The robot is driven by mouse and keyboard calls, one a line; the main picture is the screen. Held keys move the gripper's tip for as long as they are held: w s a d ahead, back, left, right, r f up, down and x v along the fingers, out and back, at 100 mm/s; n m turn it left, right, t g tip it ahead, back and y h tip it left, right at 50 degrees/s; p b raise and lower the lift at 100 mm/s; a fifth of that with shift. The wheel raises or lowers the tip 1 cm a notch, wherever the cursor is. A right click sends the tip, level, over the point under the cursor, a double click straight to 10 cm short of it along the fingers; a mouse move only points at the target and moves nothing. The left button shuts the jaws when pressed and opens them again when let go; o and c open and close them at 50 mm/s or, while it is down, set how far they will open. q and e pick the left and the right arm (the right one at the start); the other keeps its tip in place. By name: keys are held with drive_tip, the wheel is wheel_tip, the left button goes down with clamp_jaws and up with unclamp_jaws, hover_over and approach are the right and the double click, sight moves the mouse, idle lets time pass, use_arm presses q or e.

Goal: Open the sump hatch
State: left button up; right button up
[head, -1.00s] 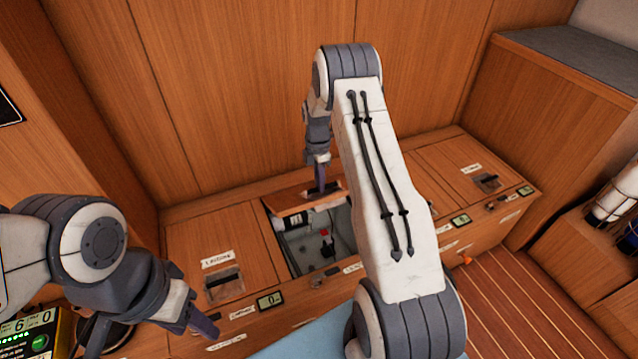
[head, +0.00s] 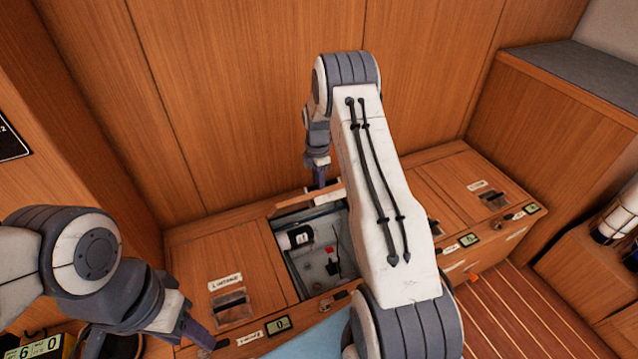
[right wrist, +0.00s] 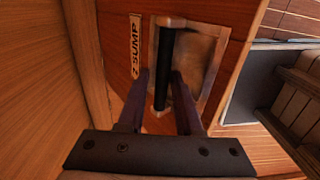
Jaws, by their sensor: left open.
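The sump hatch (head: 309,198) is swung up at the back of its opening, partly hidden by my right arm. In the right wrist view, its label reads "2 SUMP" (right wrist: 135,47). Its dark bar handle (right wrist: 166,62) runs between the fingers of my right gripper (right wrist: 162,75), which appears shut on it. In the head view, my right gripper (head: 319,178) is at the raised lid. Below is the open compartment (head: 303,270), with a white-and-black cylinder and a small red part inside. My left gripper (head: 202,338) is open and empty at the lower left, near the bench front.
A shut hatch with a recessed handle (head: 231,302) is left of the opening; another recessed handle (head: 493,200) is on the right. Small displays (head: 278,325) line the front edge. A wooden wall (head: 250,90) rises close behind.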

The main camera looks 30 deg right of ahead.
drive_tip(key=shift+o, duration=0.5)
drive_tip(key=shift+f, duration=0.2)
drive_tip(key=shift+s+d+r, duration=0.1)
drive_tip(key=shift+r, duration=0.05)
drive_tip(key=shift+r, duration=0.1)
wheel_tip(320, 180, up, 10)
drive_tip(key=p, duration=0.1)
drive_tip(key=shift+w+r, duration=0.15)
drive_tip(key=shift+w, duration=0.15)
drive_tip(key=w+d+r+p, duration=0.1)
drive_tip(key=w+r+p, duration=0.5)
drive_tip(key=w+p, duration=0.4)
drive_tip(key=shift+d+r+p, duration=0.2)
drive_tip(key=shift+r+p, duration=0.15)
drive_tip(key=shift+p, duration=0.7)
